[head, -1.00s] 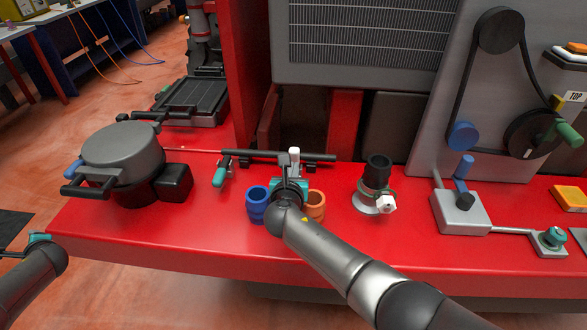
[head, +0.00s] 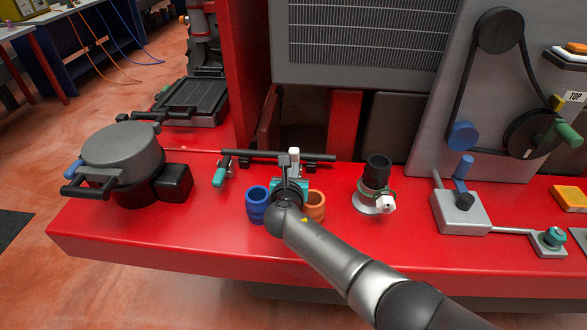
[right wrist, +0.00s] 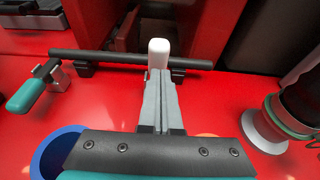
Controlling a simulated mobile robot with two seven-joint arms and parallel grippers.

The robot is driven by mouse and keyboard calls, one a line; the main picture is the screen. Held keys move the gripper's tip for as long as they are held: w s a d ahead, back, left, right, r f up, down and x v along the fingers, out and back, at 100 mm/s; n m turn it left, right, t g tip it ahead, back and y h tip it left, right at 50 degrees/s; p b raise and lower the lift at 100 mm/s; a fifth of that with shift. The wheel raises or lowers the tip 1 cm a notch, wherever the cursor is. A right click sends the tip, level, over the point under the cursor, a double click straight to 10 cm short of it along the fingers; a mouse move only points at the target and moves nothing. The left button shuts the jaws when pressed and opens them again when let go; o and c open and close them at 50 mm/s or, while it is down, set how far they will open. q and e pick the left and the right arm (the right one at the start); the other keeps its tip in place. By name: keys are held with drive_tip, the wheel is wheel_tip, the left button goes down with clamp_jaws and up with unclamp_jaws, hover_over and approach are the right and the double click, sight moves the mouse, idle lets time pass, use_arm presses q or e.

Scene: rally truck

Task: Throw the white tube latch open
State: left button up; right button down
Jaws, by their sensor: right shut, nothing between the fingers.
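The white tube latch (head: 294,152) is a small white upright block at the middle of a dark horizontal tube (head: 262,155). In the right wrist view the white latch (right wrist: 159,50) stands straight ahead, just beyond my fingertips, with the tube (right wrist: 105,57) running behind and to either side of it. My right gripper (head: 289,160) is at the near side of the latch. Its grey fingers (right wrist: 160,78) are together with nothing between them. Whether the fingertips touch the latch I cannot tell. The latch's lower part is hidden by the fingers. My left gripper is out of view.
A teal-handled lever (head: 220,176) sits at the tube's left end. A blue cup (head: 257,203) and an orange cup (head: 316,205) flank my right gripper. A black-topped fitting (head: 377,175) stands to the right, a grey lidded pot (head: 121,150) to the left. The red front ledge is clear.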

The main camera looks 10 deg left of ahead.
drive_tip(key=shift+s, duration=0.15)
drive_tip(key=p+v, duration=0.5)
drive_tip(key=v, duration=1)
drive_tip(key=shift+p, duration=0.4)
